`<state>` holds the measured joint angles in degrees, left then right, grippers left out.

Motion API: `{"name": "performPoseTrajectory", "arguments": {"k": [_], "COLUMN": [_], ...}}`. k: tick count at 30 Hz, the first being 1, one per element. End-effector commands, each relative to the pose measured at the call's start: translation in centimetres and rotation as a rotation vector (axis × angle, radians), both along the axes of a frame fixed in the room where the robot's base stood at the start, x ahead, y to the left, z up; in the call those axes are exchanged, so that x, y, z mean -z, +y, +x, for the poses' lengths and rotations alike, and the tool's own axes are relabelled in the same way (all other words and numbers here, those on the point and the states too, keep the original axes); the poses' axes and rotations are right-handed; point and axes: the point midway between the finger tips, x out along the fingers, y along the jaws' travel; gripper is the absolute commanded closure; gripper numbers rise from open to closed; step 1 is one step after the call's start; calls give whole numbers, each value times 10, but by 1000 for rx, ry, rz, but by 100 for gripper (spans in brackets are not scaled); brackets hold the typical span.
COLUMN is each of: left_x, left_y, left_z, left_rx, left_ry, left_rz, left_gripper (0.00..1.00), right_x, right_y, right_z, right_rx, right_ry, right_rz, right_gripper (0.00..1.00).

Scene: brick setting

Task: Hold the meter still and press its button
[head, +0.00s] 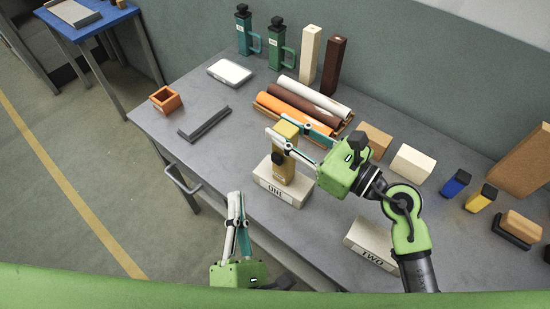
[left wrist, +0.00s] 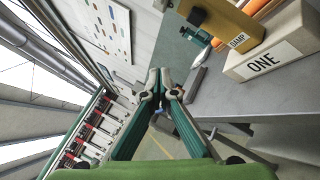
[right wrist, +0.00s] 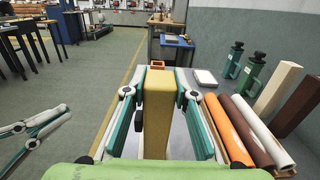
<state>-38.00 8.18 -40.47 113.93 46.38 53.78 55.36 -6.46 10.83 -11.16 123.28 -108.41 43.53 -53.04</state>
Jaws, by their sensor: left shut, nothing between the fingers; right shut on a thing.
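The meter (head: 287,172) is an upright ochre box standing on the white block marked ONE (head: 270,187). A dark round knob (head: 278,158), which looks like its button, is on its side face. In the left wrist view the meter (left wrist: 226,20) shows a DAMP label and the dark knob (left wrist: 197,17). My right gripper (head: 290,140) is shut on the upper part of the meter; the right wrist view shows the meter (right wrist: 158,112) between its fingers. My left gripper (head: 236,196) is shut and empty, in front of the table edge, apart from the meter and lower left of it.
Behind the meter lies a tray of rolls (head: 290,108). The block marked TWO (head: 372,243) is at the right front. A grey angled bar (head: 204,123) and an orange open box (head: 165,99) lie to the left. Bare tabletop (head: 225,155) lies left of the meter.

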Motion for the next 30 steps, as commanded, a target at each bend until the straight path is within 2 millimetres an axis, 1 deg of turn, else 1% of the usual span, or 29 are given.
{"name": "performPoseTrajectory", "arguments": {"k": [10, 14, 19, 30], "left_x": [1, 1, 0, 0], "left_y": [1, -1, -10, -40], "left_z": [-1, 2, 15, 57], "left_rx": [-10, -9, -11, -11], "left_ry": [5, 3, 1, 2], "left_rz": [-3, -4, -5, -5], "left_gripper": [100, 100, 100, 100], "right_x": [0, 0, 0, 0], "right_y": [0, 0, 0, 0], "right_z": [0, 0, 0, 0], "right_rx": [0, 0, 0, 0], "right_ry": [0, -1, -1, -1], "right_rz": [0, 1, 1, 1], "right_gripper": [100, 100, 100, 100]}}
